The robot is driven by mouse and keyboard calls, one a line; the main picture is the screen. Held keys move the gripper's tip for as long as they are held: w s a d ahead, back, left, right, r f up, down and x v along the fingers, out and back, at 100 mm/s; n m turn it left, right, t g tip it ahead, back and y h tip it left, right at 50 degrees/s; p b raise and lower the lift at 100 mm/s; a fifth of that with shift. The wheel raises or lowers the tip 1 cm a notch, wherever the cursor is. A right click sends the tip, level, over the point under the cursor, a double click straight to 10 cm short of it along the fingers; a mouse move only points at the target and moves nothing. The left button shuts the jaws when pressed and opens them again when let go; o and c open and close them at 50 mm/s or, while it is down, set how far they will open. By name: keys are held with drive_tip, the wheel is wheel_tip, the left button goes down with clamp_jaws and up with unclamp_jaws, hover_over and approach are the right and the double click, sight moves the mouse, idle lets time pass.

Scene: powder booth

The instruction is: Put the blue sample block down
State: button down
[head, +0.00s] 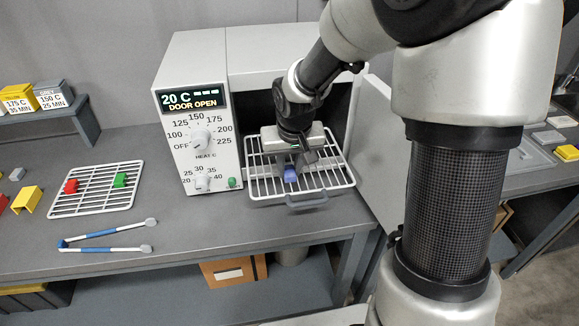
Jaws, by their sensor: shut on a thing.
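The blue sample block (290,175) is between the fingers of my gripper (290,168), which is shut on it. My gripper points down over the white wire rack (258,186) that sticks out of the open oven (190,112). The block is at or just above the rack's bars; I cannot tell whether it touches them. My gripper and wrist hide the back of the rack and part of the oven's inside. The oven display reads 20 C and DOOR OPEN.
Yellow and grey labelled blocks (50,96) stand on a small shelf at the left.

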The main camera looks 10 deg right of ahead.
drive_tip(key=c, duration=1.5)
unclamp_jaws()
drive_tip(key=shift+r+p, duration=0.3)
drive_tip(key=shift+p, duration=0.05)
drive_tip(key=p+v, duration=0.1)
drive_tip(key=v, duration=1)
drive_tip(key=shift+s+r, duration=0.2)
drive_tip(key=shift+r, duration=0.1)
